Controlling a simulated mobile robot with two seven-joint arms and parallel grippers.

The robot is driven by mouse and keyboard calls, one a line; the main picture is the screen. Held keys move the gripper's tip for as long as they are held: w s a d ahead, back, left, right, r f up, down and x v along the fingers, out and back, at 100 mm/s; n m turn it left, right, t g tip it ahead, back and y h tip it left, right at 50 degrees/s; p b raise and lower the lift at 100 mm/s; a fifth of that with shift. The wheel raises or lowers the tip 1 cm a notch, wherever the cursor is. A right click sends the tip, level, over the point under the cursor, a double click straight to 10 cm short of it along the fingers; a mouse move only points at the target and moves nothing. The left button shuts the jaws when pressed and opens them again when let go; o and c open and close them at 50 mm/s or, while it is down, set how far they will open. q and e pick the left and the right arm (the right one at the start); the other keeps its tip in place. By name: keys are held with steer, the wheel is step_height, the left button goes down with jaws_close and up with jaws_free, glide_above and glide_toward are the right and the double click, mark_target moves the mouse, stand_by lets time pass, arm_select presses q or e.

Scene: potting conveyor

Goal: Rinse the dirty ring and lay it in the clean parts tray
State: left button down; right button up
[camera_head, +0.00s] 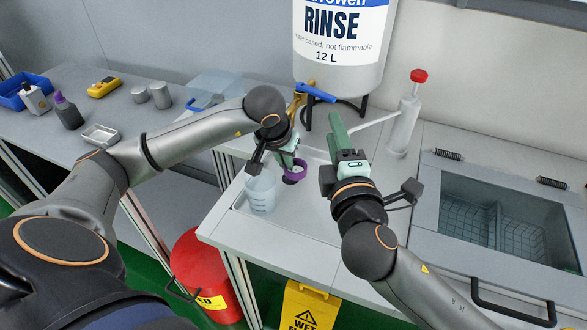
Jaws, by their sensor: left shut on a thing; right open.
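My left gripper (287,156) is shut on a purple ring (296,172) and holds it over the shallow white basin, under the brass tap with a blue lever (315,92). Part of the ring is hidden by the fingers, and I cannot see whether dirt is on it. My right gripper (343,133) is open and empty, to the right of the ring, with its green fingers pointing away from me. The rinse tank (340,50) stands behind both grippers. A small metal tray (101,135) is on the left bench; no clean parts label is readable.
A translucent beaker (261,194) stands just left of the ring. A wash bottle with a red cap (405,120) is behind my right gripper. A sunken tank with baskets (505,222) is at right. A clear box (214,88) and several bottles are at left.

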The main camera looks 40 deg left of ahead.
arm_select(q)
steer(key=shift+w+r, duration=0.1)
steer(key=shift+r, duration=0.05)
arm_select(e)
steer(key=shift+w+f, duration=0.1)
steer(key=shift+f, duration=0.05)
arm_select(q)
steer(key=shift+s, duration=0.35)
arm_select(e)
steer(key=shift+w+d+f, duration=0.1)
steer(key=shift+c, duration=0.4)
arm_select(q)
steer(key=shift+s, duration=0.1)
arm_select(e)
steer(key=s, duration=0.6)
steer(key=shift+s+r, duration=0.1)
steer(key=shift+r, duration=0.15)
jaws_close()
glide_toward(318, 97)
steer(key=x, duration=0.5)
steer(key=shift+a, duration=0.3)
steer(key=shift+w, duration=0.35)
